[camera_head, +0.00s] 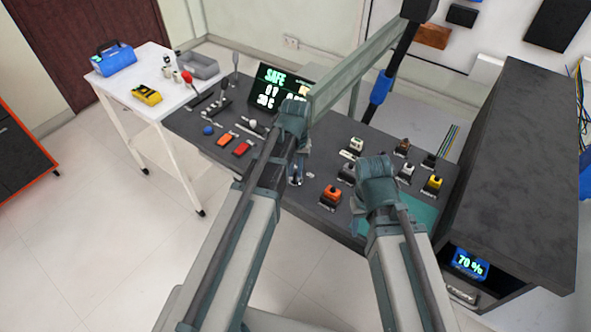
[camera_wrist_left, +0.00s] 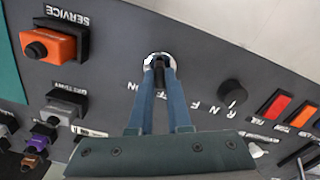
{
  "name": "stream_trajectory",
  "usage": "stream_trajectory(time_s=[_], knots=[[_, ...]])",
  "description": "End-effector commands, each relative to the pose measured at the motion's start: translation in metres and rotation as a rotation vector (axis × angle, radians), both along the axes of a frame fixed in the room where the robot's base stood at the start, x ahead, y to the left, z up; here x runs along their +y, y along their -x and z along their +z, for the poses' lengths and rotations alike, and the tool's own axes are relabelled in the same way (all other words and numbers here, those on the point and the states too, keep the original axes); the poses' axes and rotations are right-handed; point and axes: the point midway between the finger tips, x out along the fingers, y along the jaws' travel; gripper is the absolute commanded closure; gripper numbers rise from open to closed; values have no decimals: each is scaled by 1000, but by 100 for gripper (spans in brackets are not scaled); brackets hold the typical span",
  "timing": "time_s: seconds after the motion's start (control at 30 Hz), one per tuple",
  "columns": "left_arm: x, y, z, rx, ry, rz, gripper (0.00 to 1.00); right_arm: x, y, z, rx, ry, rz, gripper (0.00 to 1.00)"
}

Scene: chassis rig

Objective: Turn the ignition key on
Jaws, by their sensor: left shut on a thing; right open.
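The ignition key (camera_wrist_left: 158,60) sits in a round silver lock on the dark console panel, in the left wrist view. My left gripper (camera_wrist_left: 159,76) has its two blue-grey fingers closed around the key, which they partly hide. In the head view my left gripper (camera_head: 297,168) is low over the middle of the console (camera_head: 262,190), at the small silver lock. My right gripper (camera_head: 376,178) is over the console's right half, apart from the key; its fingers are largely hidden behind the hand. The key's exact turn angle is hard to tell.
Several plugs surround my right gripper. A display (camera_head: 274,90) reads SAFE. A white table (camera_head: 150,105) stands at left.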

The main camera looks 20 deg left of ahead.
Motion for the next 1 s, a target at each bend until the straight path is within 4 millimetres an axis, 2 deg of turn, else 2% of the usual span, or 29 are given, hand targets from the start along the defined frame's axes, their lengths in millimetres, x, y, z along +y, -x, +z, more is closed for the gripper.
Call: stream_trajectory(time_s=[0.7, 1.0], knots=[[0, 0, 0, 0, 0, -641, 100, 0, 0, 0, 0, 0, 0, 50], [0, 0, 0, 0, 0, -838, 100, 0, 0, 0, 0, 0, 0, 50]])
